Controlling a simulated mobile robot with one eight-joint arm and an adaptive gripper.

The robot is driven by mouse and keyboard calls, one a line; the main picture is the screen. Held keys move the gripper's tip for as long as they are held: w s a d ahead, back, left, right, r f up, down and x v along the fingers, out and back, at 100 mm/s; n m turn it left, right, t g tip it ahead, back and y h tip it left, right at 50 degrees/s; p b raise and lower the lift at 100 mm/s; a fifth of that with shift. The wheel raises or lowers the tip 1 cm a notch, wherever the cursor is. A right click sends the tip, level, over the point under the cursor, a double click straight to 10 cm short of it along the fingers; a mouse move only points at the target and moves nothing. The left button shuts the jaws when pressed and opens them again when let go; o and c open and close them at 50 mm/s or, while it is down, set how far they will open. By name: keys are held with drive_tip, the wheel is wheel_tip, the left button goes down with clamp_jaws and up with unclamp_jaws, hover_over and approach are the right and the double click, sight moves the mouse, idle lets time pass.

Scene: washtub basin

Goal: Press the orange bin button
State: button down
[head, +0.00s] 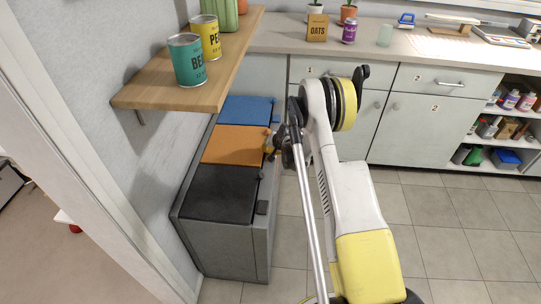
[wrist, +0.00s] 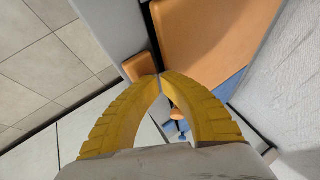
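The bin unit has three lids, and the middle one is the orange lid (head: 230,145), which lies flat and closed. It also shows in the wrist view (wrist: 210,35). The small orange button (wrist: 137,66) sits at the front edge beside the orange lid. My gripper (wrist: 160,75) has its two yellow fingers together at the tips, with nothing between them. The fingertips overlap the lower right edge of the button in the wrist view; I cannot tell whether they touch it. In the head view my gripper (head: 270,144) is at the orange lid's right edge and largely hides the button.
The blue lid (head: 248,109) is behind and the black lid (head: 220,193) in front, each with its own button. A wooden shelf (head: 160,92) with cans overhangs the bins at the left. Counter cabinets (head: 420,120) stand behind. Tiled floor is clear at right.

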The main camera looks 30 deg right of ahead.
drive_tip(key=shift+f, duration=0.35)
drive_tip(key=shift+r, duration=0.2)
idle(0.4)
drive_tip(key=shift+r+p, duration=0.35)
drive_tip(key=shift+r, duration=0.45)
drive_tip(key=shift+r+p, duration=1.05)
drive_tip(key=shift+r, duration=1.45)
